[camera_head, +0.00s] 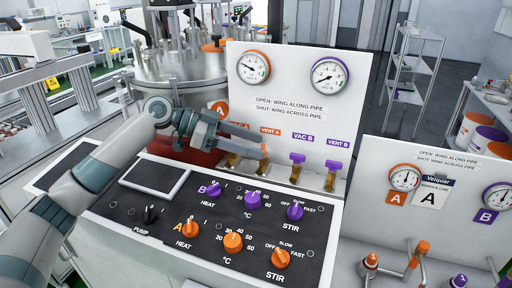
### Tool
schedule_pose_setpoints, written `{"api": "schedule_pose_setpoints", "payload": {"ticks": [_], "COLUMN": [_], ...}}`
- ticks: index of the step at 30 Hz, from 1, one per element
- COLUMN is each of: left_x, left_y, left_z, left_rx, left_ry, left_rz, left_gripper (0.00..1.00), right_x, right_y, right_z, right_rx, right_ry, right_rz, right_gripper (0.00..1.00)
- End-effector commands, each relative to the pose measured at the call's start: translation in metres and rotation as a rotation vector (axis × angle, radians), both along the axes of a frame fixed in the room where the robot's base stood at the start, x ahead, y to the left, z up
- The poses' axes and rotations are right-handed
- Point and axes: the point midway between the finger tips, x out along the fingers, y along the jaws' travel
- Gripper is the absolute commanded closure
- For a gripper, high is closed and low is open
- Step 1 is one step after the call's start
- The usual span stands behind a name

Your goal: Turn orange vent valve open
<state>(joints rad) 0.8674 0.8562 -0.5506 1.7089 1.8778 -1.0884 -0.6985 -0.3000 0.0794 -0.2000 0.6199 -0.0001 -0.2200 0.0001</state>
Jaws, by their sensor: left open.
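The orange vent valve (264,152) stands under the "VENT A" label on the white back panel (300,85). Its small orange wing shows just at the tips of my left gripper (248,149). My left gripper reaches in from the left, low across the panel front, with its jaws open around or right beside the wing. I cannot tell whether the fingers touch it. The wing's exact angle to its pipe is partly hidden by the fingers. The panel text says open is wing along pipe, shut is wing across. My right gripper is out of view.
Purple-handled valves, VAC B (297,159) and VENT B (333,166), stand close to the right. Two gauges (253,67) (330,74) sit above. A black control panel (200,222) with several knobs lies below. A second gauge panel (440,185) stands at right; a steel vessel (180,75) is behind.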

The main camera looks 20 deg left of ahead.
Motion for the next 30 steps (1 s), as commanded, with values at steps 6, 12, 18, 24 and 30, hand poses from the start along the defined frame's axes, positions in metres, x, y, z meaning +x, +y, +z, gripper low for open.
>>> {"api": "schedule_pose_setpoints", "payload": {"ticks": [6, 12, 18, 24, 30], "left_x": [-0.009, -0.016, -0.019, -0.019, -0.019], "left_y": [0.027, 0.046, 0.051, 0.051, 0.050], "left_z": [0.008, 0.018, 0.022, 0.022, 0.022], "left_rx": [0.002, 0.001, 0.001, 0.001, 0.001], "left_ry": [-0.001, -0.001, -0.001, 0.000, 0.000], "left_rz": [0.001, 0.001, 0.000, -0.001, -0.001], "left_gripper": [0.49, 0.49, 0.49, 0.54, 0.73], "right_x": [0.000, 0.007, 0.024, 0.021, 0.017], "right_y": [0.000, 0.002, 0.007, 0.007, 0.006], "right_z": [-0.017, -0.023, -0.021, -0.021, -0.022], "right_rx": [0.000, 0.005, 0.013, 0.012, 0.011], "right_ry": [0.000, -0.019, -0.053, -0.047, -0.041], "right_rz": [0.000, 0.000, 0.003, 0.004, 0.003], "right_gripper": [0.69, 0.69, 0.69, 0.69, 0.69]}}
